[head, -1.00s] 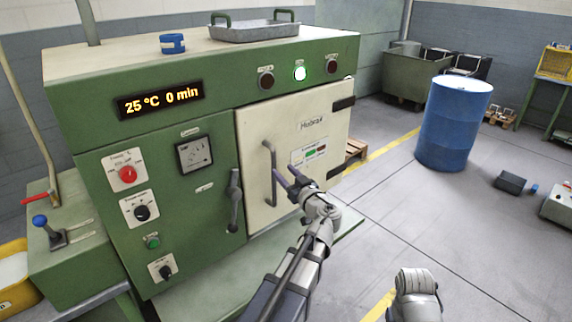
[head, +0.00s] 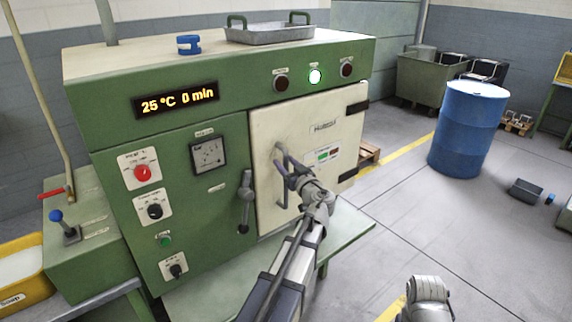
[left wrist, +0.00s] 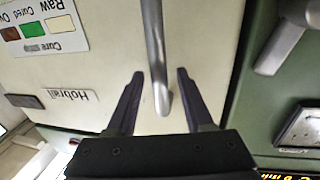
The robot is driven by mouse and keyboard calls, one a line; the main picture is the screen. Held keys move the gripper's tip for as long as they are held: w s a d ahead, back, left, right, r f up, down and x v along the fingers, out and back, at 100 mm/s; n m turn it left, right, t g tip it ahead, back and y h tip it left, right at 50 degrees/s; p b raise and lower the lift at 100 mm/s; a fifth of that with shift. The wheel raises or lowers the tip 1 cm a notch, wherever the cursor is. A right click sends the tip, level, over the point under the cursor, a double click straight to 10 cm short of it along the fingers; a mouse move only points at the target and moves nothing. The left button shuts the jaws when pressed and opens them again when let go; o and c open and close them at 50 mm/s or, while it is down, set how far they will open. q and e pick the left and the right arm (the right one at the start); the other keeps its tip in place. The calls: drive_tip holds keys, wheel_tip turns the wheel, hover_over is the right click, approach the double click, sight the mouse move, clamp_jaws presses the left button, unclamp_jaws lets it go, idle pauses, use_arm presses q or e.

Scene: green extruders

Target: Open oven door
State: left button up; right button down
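The oven (head: 205,245) is a green cabinet with a cream door (head: 335,110), which is shut. A grey vertical handle (head: 282,198) is on the door's left part, partly hidden by my gripper. My left gripper (head: 281,158) is at the handle's upper part. In the left wrist view, the handle (left wrist: 154,45) runs between the two dark, spread fingers (left wrist: 160,76), with gaps on both sides. A dark latch lever (head: 246,200) hangs on the green panel just left of the door. It also shows in the left wrist view (left wrist: 285,38).
A metal tray (head: 270,35) and a blue ring-like item (head: 188,45) sit on the oven top. A green shelf (head: 345,232) juts out below the door. A blue barrel (head: 467,130) stands to the right. The floor between is clear.

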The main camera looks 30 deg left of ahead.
use_arm(q)
clamp_jaws()
idle(1.3)
